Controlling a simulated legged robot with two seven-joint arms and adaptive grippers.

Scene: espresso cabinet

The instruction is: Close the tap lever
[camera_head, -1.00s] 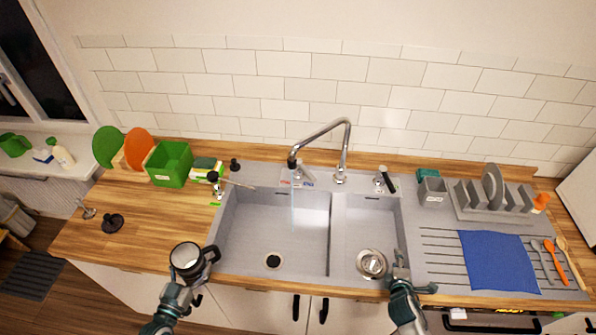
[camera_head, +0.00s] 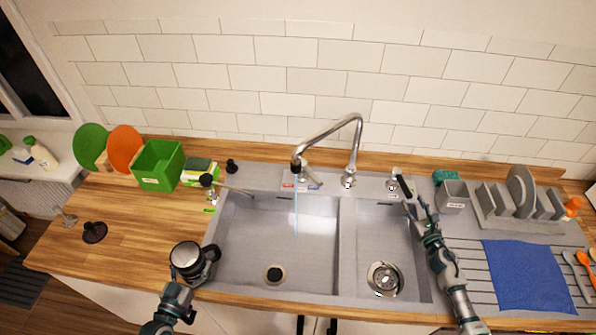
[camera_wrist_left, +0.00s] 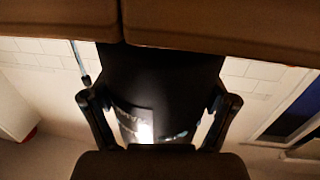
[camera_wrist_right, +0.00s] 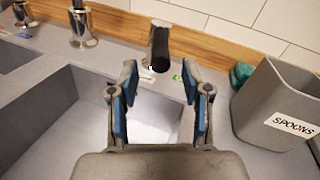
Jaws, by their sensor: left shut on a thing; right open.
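A chrome tap (camera_head: 349,160) arches over the sink, and a thin stream of water (camera_head: 296,212) falls from its spout into the left basin. A lever with a black handle (camera_head: 403,185) stands on the sink's back ledge, right of the tap. In the right wrist view the black handle (camera_wrist_right: 160,50) points toward me, just beyond and between the open fingertips. My right gripper (camera_head: 419,206) is open and empty, just in front of the handle, apparently not touching it. My left gripper (camera_head: 184,287) is shut on a dark metal pitcher (camera_head: 187,258), held upright near the counter's front edge.
A grey spoons holder (camera_wrist_right: 282,105) stands close right of my right gripper. Right of it are a plate rack (camera_head: 515,210) and blue cloth (camera_head: 528,275). A green box (camera_head: 158,168) stands at the back left. The right basin (camera_head: 380,240) is clear.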

